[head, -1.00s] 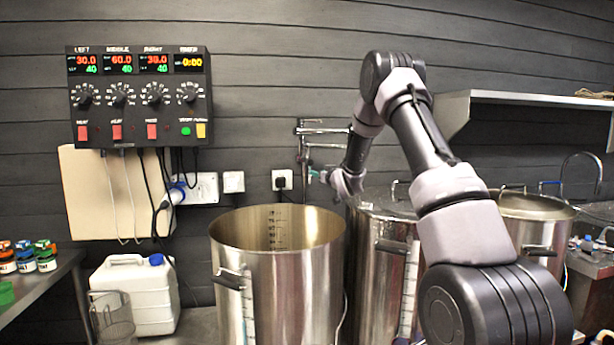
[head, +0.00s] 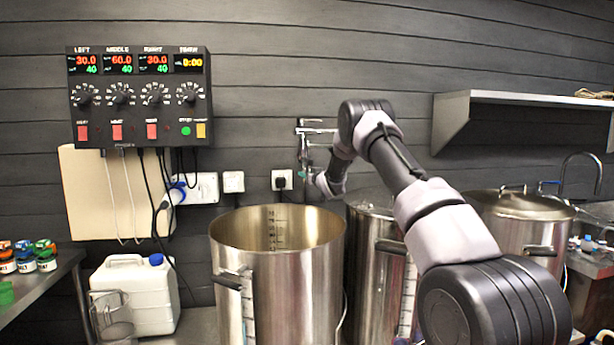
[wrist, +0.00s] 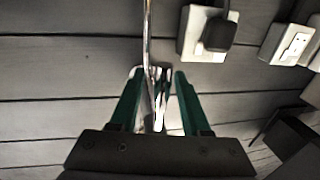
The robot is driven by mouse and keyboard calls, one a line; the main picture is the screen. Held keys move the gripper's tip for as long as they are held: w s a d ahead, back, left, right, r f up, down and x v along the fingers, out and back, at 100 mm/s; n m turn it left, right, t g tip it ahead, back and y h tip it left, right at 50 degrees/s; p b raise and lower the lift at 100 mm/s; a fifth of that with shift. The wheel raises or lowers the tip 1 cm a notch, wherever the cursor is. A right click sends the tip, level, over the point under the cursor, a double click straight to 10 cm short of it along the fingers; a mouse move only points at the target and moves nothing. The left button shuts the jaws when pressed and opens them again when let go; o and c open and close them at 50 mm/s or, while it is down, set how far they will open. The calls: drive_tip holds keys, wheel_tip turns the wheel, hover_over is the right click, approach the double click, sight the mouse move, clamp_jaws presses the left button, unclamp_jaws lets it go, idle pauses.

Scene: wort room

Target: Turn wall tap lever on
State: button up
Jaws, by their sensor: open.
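The chrome wall tap (head: 304,150) is fixed to the dark plank wall behind the open pot, with a vertical pipe below its top bar. In the wrist view its thin chrome pipe (wrist: 147,35) comes down from the top edge to between my fingers. A small shiny metal part (wrist: 158,95), which may be the lever, lies between the fingers. My gripper (wrist: 158,76) has green fingers, open on either side of this metal. I cannot tell whether either finger touches it. In the head view my gripper (head: 307,175) is at the tap's lower part, small and partly hidden by my wrist.
A large open steel pot (head: 279,270) stands below the tap, with lidded pots (head: 375,260) to its right under my arm. A black plug in a white socket (wrist: 215,35) is close right of the fingers. A control box (head: 140,97) hangs at left.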

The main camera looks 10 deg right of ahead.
drive_tip(key=shift+w, duration=0.1)
clamp_jaws()
idle(1.4)
